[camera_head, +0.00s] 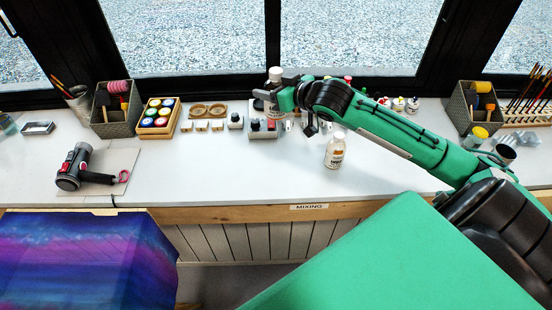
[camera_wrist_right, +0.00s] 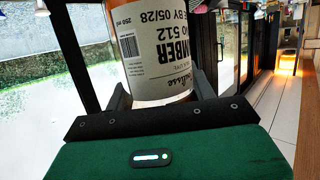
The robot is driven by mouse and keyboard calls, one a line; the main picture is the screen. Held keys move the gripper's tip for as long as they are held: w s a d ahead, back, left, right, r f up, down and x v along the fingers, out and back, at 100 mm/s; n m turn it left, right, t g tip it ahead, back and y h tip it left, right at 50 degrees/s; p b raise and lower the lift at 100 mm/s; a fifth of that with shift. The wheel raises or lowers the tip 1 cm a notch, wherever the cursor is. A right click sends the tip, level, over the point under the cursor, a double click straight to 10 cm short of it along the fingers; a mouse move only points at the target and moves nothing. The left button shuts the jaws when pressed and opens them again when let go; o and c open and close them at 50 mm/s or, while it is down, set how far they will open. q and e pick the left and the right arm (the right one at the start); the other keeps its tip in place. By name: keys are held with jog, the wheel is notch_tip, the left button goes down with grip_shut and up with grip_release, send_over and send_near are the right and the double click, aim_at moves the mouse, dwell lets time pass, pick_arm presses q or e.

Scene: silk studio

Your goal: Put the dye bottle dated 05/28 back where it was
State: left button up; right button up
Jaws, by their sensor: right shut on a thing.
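The dye bottle dated 05/28 (camera_wrist_right: 155,50) fills the middle of the right wrist view; its white label reads "BY 05/28" and part of "UMBER". My right gripper (camera_wrist_right: 160,92) is shut on it, one finger on each side. In the head view the bottle's white cap and upper part (camera_head: 275,76) show above my right gripper (camera_head: 275,97), over the back of the counter near the window. The arm hides part of the bottle and what is behind. Another labelled white bottle (camera_head: 335,151) stands upright on the counter. My left gripper is not in view.
A grey tray (camera_head: 262,133) with small items sits below my right gripper. A wooden box of paint jars (camera_head: 158,118), a dryer (camera_head: 82,168) and a grey bin (camera_head: 116,124) stand to the left. Small bottles (camera_head: 398,104) stand behind my arm. The front middle counter is clear.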

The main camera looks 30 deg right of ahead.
notch_tip(320, 180, down, 3)
jog(key=b, duration=0.5)
jog(key=shift+s+f, duration=0.1)
jog(key=shift+f, duration=0.1)
notch_tip(320, 180, down, 19)
jog(key=shift+r+p, duration=0.1)
jog(key=shift+p, duration=1.1)
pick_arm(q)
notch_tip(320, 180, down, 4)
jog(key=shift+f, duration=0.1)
pick_arm(e)
jog(key=shift+f, duration=0.35)
jog(key=shift+f, duration=0.2)
jog(key=o, duration=1)
jog(key=shift+o, duration=0.2)
jog(key=shift+r, duration=0.1)
